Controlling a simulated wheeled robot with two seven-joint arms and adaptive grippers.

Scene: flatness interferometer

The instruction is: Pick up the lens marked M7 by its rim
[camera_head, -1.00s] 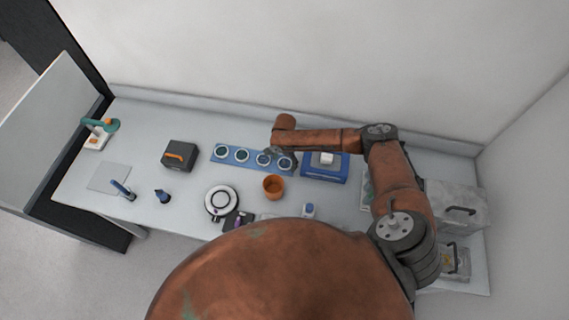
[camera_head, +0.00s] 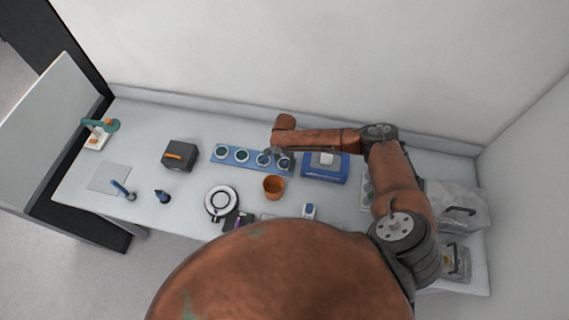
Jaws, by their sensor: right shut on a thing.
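A blue rack (camera_head: 229,164) on the bench holds several round lenses in a row. Three of them, the first (camera_head: 221,151), second (camera_head: 241,156) and third (camera_head: 263,159), show as pale rings with dark centres. The markings are too small to read, so I cannot tell which lens is M7. My right gripper (camera_head: 276,153) points down at the right end of the rack, over the third and fourth places. It is shut on a lens, whose outline is mostly hidden by the fingers. I cannot tell whether the lens is clear of the rack. My left gripper is not in view.
An orange cup (camera_head: 273,188) stands just in front of the rack. A blue device (camera_head: 325,170) is close on its right, a dark box (camera_head: 180,156) on its left. A round white-and-black instrument (camera_head: 221,202) sits in front.

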